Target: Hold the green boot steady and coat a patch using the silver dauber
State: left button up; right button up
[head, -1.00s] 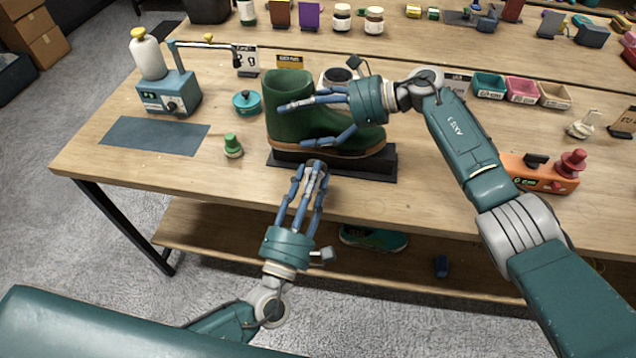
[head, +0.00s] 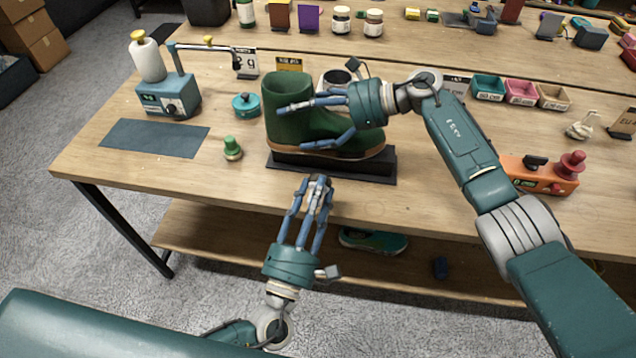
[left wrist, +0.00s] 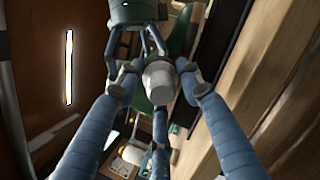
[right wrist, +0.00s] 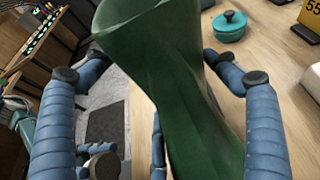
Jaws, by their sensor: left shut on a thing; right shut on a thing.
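The green boot (head: 290,112) stands upright on a black stand (head: 345,165) near the table's front edge, toe to the right. My right gripper (head: 308,122) reaches across it from the right and is shut on it; the boot fills the right wrist view (right wrist: 175,90) between the fingers. My left gripper (head: 314,186) is in front of the stand, just off the table edge, apart from the boot. It is shut on the silver dauber (left wrist: 160,82), a pale grey cylinder between the fingertips in the left wrist view. Most of the dauber is hidden by the fingers in the head view.
A green-capped bottle (head: 232,148) and a teal lidded pot (head: 246,104) stand left of the boot. A pump device (head: 168,95) and a dark mat (head: 155,138) lie further left. An orange device (head: 540,175) is at right. A shoe (head: 373,240) lies on the lower shelf.

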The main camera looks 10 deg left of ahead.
jog(key=shift+f, duration=0.15)
jog(key=o, duration=1.3)
jog(key=v, duration=1.2)
